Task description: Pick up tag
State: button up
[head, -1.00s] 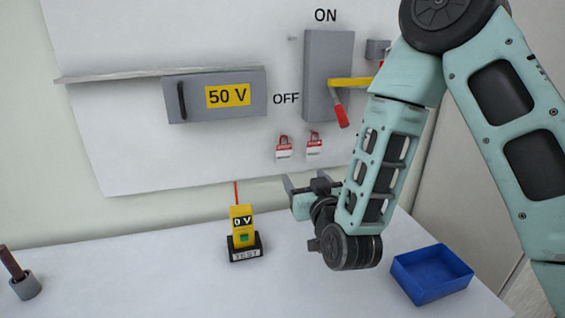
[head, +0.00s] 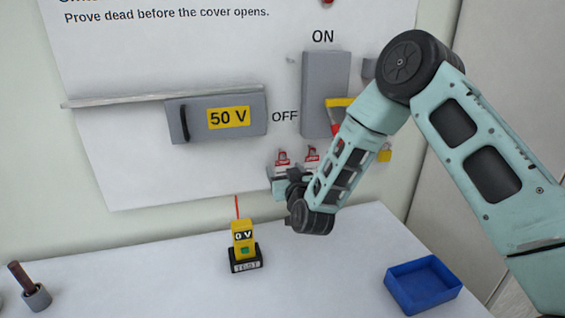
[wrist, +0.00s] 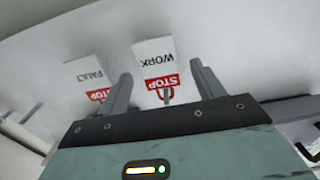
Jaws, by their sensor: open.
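Two tags with red tops hang on the wall panel. In the wrist view, where the lettering is upside down, one white tag reads WORK (wrist: 154,55) with a red STOP band, and the other reads FAULT (wrist: 84,76). In the head view a left tag (head: 282,156) and a right tag (head: 312,155) hang side by side, their lower parts hidden by my gripper (head: 277,187). In the wrist view my gripper (wrist: 161,72) is open, with the WORK tag showing between its fingers. The FAULT tag lies outside the left finger. I cannot tell whether the fingers touch anything.
A grey 50 V cover (head: 190,125) sits under a ledge, left of a grey ON/OFF switch box (head: 318,95). My arm partly hides its lever (head: 338,103). A yellow tester (head: 243,238) stands on the table below. A blue tray (head: 423,290) lies right, a grey holder (head: 37,298) left.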

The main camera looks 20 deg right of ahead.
jog(key=shift+w, duration=0.55)
jog(key=c, duration=1)
jog(key=shift+c, duration=0.2)
jog(key=shift+r+b, duration=0.2)
jog(key=shift+b, duration=0.45)
